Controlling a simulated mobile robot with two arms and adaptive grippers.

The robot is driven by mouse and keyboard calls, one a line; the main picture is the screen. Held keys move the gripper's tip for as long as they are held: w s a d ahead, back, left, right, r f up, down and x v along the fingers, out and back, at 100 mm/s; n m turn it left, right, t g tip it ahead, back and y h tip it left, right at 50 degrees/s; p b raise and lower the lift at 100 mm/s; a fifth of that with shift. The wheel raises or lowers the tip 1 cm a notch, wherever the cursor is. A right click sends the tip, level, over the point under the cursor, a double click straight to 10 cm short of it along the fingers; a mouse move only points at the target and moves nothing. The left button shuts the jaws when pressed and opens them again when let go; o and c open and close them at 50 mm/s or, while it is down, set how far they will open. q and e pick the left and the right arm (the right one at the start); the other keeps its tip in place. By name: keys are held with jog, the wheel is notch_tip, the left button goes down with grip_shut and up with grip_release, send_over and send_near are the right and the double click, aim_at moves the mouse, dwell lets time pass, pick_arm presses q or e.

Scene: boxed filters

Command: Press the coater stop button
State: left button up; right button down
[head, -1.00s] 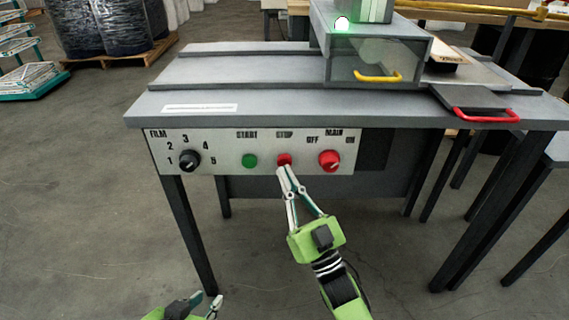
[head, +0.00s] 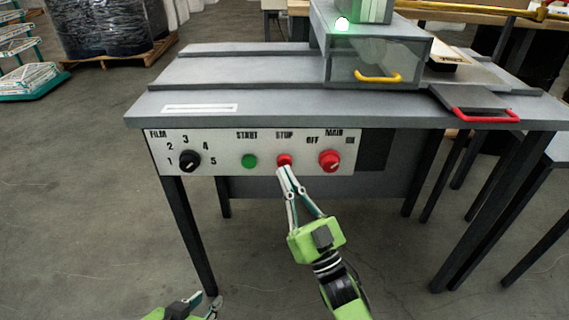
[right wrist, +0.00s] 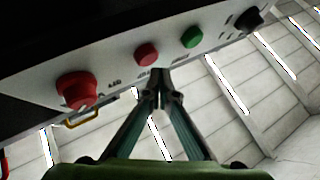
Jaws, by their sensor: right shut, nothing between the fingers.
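The red stop button (head: 284,160) is on the white control panel (head: 230,165) at the table's front, under the label STOP. It also shows in the right wrist view (right wrist: 146,54). My right gripper (head: 283,172) is shut and empty, its tips just below the button in the head view. In the right wrist view the closed tips (right wrist: 161,74) are beside and below the button; I cannot tell if they touch it. The button face is mostly uncovered. My left gripper (head: 206,300) is low at the bottom edge, empty, its fingertips apart.
The green start button (head: 250,161) is left of the stop button, the red main knob (head: 330,160) right, the black film knob (head: 189,160) far left. The floor before the panel is clear.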

pick_arm(q)
jog(key=shift+w+d+r, duration=0.1)
jog(key=shift+w+r, duration=0.1)
pick_arm(e)
jog(key=shift+w, duration=0.4)
pick_arm(q)
jog(key=shift+w+d+r+t, duration=0.25)
jog(key=shift+w+r+t, duration=0.3)
jog(key=shift+w+t, duration=0.1)
pick_arm(e)
jog(key=shift+w, duration=0.55)
dwell(0.5)
dwell(0.4)
pick_arm(q)
jog(key=shift+s+a+f+g+p, duration=0.1)
jog(key=shift+s+a+f+g, duration=0.15)
jog(key=shift+s+f+g, duration=0.4)
jog(key=shift+s+a+f+g+p, duration=0.1)
jog(key=shift+s+a+f+g, duration=0.25)
jog(key=shift+s, duration=0.55)
jog(key=shift+s+a+f+g+p, duration=0.1)
jog(key=shift+s+a+f+g, duration=0.2)
jog(key=shift+s+f, duration=0.4)
pick_arm(e)
jog(key=shift+s, duration=0.95)
pick_arm(q)
jog(key=shift+s, duration=0.1)
pick_arm(e)
jog(key=shift+s, duration=0.1)
